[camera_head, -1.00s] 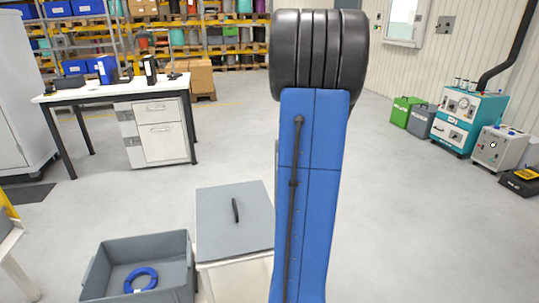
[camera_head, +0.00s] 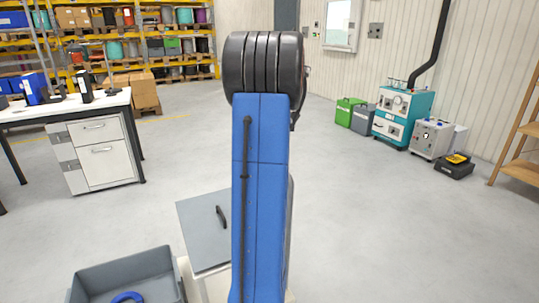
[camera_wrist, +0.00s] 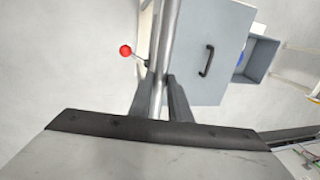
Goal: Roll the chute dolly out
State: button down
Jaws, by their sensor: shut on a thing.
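My gripper (camera_wrist: 160,90) shows in the wrist view, its two dark fingers shut on an upright grey metal bar (camera_wrist: 166,40). A lever with a red ball knob (camera_wrist: 125,51) sticks out to the left of the bar. To the right of the bar is a grey panel (camera_wrist: 212,85) with a black handle. In the head view the grey panel (camera_head: 198,228) sits on a pale base, partly behind my blue arm. My arm hides the bar and gripper there. I cannot tell for sure which parts make up the chute dolly.
A grey bin (camera_head: 125,272) with a blue coil (camera_head: 127,297) stands left of the panel. A workbench (camera_head: 70,112) is at the left. Teal equipment (camera_head: 402,118), a grey machine (camera_head: 430,140) and a wooden shelf (camera_head: 520,155) line the right. Open floor lies between.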

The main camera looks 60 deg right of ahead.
jog(key=shift+s+d, duration=0.1)
jog(key=shift+d, duration=0.1)
jog(key=c, duration=1.6)
grip_release()
jog(key=shift+s+d, duration=0.1)
jog(key=shift+c, duration=0.2)
notch_tip(320, 180, up, 17)
jog(key=s+d, duration=0.1)
jog(key=d, duration=0.1)
jog(key=shift+s+d, duration=0.35)
jog(key=shift+s, duration=0.05)
